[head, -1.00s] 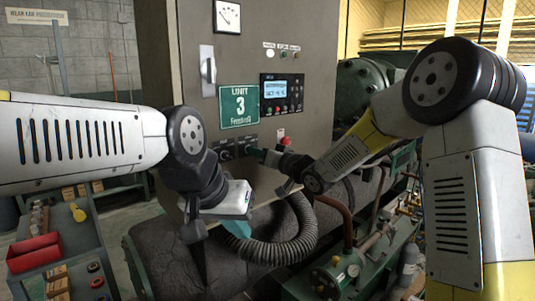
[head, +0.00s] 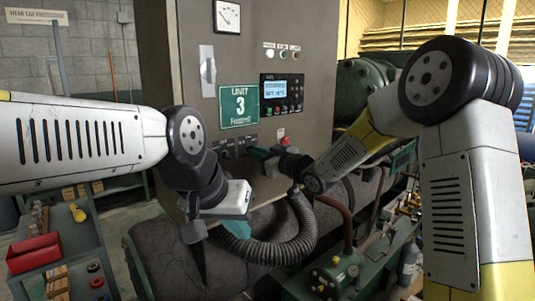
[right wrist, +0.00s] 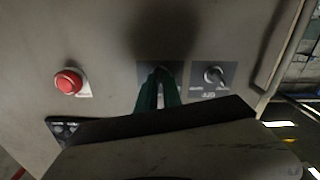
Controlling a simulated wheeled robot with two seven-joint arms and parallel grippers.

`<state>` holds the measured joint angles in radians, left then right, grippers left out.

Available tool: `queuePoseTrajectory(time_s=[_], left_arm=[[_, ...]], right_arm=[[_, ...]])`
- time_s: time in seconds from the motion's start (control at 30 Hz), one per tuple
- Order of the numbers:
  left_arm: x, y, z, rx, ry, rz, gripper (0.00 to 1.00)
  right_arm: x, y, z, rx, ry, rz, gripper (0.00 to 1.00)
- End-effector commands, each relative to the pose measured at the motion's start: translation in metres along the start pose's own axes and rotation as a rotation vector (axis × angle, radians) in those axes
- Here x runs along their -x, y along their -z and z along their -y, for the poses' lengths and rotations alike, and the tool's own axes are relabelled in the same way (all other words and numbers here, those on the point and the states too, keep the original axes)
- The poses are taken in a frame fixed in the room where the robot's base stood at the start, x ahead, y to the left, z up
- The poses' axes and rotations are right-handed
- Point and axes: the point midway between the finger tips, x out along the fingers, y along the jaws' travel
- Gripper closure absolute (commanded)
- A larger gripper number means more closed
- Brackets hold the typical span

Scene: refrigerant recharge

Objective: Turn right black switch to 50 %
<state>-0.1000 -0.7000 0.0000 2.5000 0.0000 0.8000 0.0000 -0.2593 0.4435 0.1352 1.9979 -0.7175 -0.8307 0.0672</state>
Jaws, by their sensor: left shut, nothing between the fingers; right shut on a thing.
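Two black switches sit side by side low on the grey cabinet front (head: 190,90), below the green UNIT 3 sign (head: 238,105). The left switch (head: 225,153) is free; it also shows in the right wrist view (right wrist: 213,75), which sees the panel turned over. My right gripper (head: 257,153) is at the right switch, its green fingers (right wrist: 159,88) closed around the knob. The fingers hide most of the right switch (right wrist: 147,69), so its setting cannot be read. My left gripper (head: 237,229) is shut and empty, hanging low before the cabinet, away from the switches.
A red button (right wrist: 69,82) sits beside the right switch. A controller with a lit display (head: 282,92) is above. A ribbed grey hose (head: 290,240) hangs below. A cart with a red box (head: 35,253) stands at the left.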

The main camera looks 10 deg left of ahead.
Motion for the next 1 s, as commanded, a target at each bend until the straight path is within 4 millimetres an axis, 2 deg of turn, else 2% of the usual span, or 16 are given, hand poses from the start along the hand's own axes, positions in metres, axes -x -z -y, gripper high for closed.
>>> queuePoseTrajectory(time_s=[0.17, 0.5, 0.73, 0.77, 0.83, 1.0], left_arm=[[0.0, 0.0, 0.0, 0.0, 0.0, 0.0, 1.0], [0.0, 0.0, 0.0, 0.0, 0.0, 0.0, 1.0], [0.0, 0.0, 0.0, 0.0, 0.0, 0.0, 1.0], [0.0, 0.0, 0.0, 0.0, 0.0, 0.0, 1.0], [0.0, 0.0, 0.0, 0.0, 0.0, 0.0, 1.0], [0.0, 0.0, 0.0, 0.0, 0.0, 0.0, 1.0]], right_arm=[[0.0002, -0.0002, -0.0012, 0.156, -0.002, 0.001, 1.0], [0.0003, -0.0002, -0.0014, 0.192, -0.003, 0.001, 1.0], [0.0001, 0.0001, -0.001, 0.471, -0.002, 0.001, 1.0], [0.0003, 0.0, -0.0014, 0.475, -0.002, 0.001, 0.86], [0.0003, 0.0, -0.0014, 0.47, -0.002, 0.001, 0.72], [0.0001, 0.0001, -0.0008, 0.468, -0.001, 0.0, 0.72]])
